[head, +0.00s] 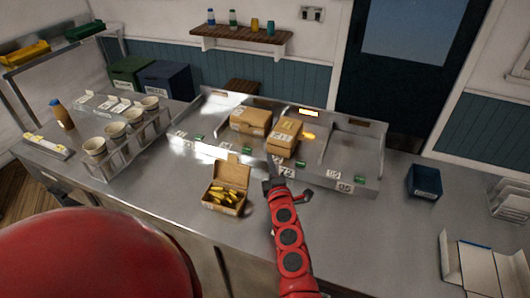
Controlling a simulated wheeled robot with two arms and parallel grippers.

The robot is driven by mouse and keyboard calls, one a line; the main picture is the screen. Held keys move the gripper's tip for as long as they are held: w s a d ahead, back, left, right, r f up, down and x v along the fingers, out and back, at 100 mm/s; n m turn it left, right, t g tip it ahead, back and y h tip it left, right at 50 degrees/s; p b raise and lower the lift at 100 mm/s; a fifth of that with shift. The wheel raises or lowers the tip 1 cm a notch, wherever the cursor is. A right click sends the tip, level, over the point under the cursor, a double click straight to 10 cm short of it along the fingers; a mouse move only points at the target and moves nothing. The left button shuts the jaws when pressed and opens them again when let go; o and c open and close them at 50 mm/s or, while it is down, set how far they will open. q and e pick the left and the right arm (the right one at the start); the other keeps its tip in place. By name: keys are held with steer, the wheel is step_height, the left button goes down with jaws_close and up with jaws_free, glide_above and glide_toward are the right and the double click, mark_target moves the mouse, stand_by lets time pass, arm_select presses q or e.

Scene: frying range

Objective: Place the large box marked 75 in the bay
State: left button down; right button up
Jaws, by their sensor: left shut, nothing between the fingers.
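A metal rack with divided bays (352,152) stands on the counter. A closed brown box (250,121) and a second brown box (284,137) sit in its middle bays. An open brown box (228,198) with yellow pieces in it stands on the counter in front of the rack. Its lid is up; its label is too small to read surely, so I cannot tell which box is marked 75. My left gripper (271,172) is shut and empty, by the rack's front edge and right of the open box. My right gripper is not in view.
Several paper cups (115,131) stand in a holder on the left. A dark blue bin (424,181) and a white folded carton (478,268) are on the right. The rack's right bay looks empty.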

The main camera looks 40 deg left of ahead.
mark_target(283, 143)
arm_select(q)
steer(key=p+x, duration=0.2)
steer(key=x, duration=0.6)
steer(key=shift+a, duration=0.1)
steer(key=shift+w+a+f, duration=0.1)
steer(key=shift+w+a, duration=0.15)
steer(key=shift+a, duration=0.1)
steer(key=shift+w+d+f, duration=0.1)
steer(key=shift+w+d, duration=0.2)
steer(key=shift+w, duration=0.15)
steer(key=w+d+b, duration=0.1)
steer(key=w, duration=0.2)
steer(key=w+d+b, duration=0.1)
steer(key=shift+w+d+b, duration=0.25)
steer(key=shift+d+b, duration=0.05)
steer(key=shift+d, duration=0.05)
steer(key=shift+s, duration=0.1)
